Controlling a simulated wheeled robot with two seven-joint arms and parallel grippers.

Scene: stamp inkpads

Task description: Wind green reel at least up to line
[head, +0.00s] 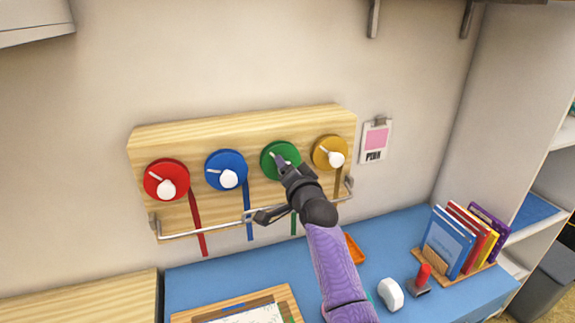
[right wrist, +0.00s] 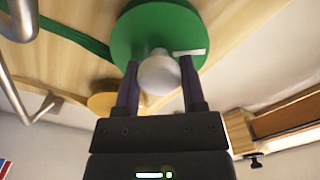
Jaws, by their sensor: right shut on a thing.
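The green reel (head: 280,159) is third from the left on a wooden board on the wall. Its green ribbon (head: 294,222) hangs down, partly hidden by my right arm. My right gripper (head: 283,163) is at the reel, shut on its white crank knob. In the right wrist view the knob (right wrist: 159,73) sits between the two fingers, in front of the green disc (right wrist: 140,25). A white mark shows on the disc beside the knob. I cannot make out a line on the ribbon. My left gripper is not in view.
Red (head: 158,172), blue (head: 226,162) and yellow (head: 325,147) reels share the board. A metal rail (head: 200,232) runs across below them. The blue desk (head: 215,273) below holds a clipboard, a red-handled stamp (head: 424,274) and a book rack. A pink card (head: 376,139) hangs at right.

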